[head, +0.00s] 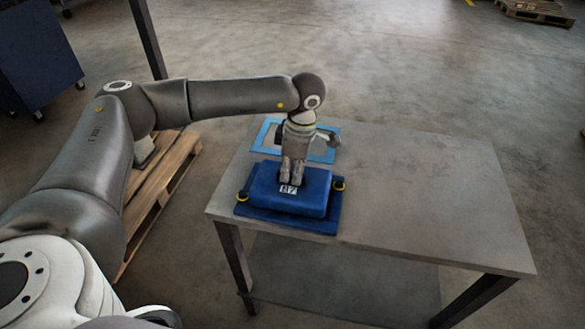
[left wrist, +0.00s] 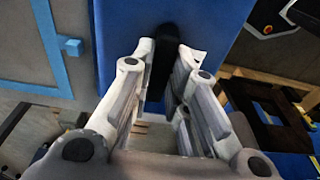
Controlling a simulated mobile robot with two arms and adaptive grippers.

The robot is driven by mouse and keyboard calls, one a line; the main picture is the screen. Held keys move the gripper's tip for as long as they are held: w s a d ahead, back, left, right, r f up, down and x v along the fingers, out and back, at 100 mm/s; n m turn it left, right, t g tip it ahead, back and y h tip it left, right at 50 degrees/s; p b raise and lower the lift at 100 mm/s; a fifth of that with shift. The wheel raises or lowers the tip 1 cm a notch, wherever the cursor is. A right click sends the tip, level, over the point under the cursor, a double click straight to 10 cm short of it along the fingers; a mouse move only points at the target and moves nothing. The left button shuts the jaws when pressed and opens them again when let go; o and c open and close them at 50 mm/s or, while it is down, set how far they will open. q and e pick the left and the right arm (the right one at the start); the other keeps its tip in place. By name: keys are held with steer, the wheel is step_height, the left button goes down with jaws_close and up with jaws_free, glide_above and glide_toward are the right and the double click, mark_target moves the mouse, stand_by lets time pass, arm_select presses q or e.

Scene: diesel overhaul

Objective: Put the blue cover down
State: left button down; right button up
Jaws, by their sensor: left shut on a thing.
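My left gripper (head: 291,180) comes down from above and is shut on the cover's black handle. In the left wrist view, the handle (left wrist: 163,58) stands between my left gripper's fingers (left wrist: 166,60), with the blue cover (left wrist: 120,30) behind. My right gripper is not in view.
Behind the cover, a light-blue outlined square (head: 262,150) lies on the table. Black knobs with yellow rings (head: 242,196) flank the cover. The table's right half (head: 430,200) is clear. A wooden pallet (head: 160,190) lies on the floor left of the table.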

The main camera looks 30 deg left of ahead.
arm_select(q)
steer(key=shift+r, duration=0.1)
steer(key=c, duration=1.8)
jaws_free()
steer(key=shift+c, duration=0.2)
steer(key=o, duration=0.4)
steer(key=shift+d+r, duration=0.1)
steer(key=shift+r, duration=0.25)
steer(key=r+b, duration=0.1)
steer(key=r, duration=0.2)
steer(key=d+r+b, duration=0.1)
steer(key=r, duration=0.3)
steer(key=r+b, duration=0.1)
steer(key=r, duration=0.3)
steer(key=shift+w+d+r, duration=0.1)
steer(key=shift+w+d, duration=0.05)
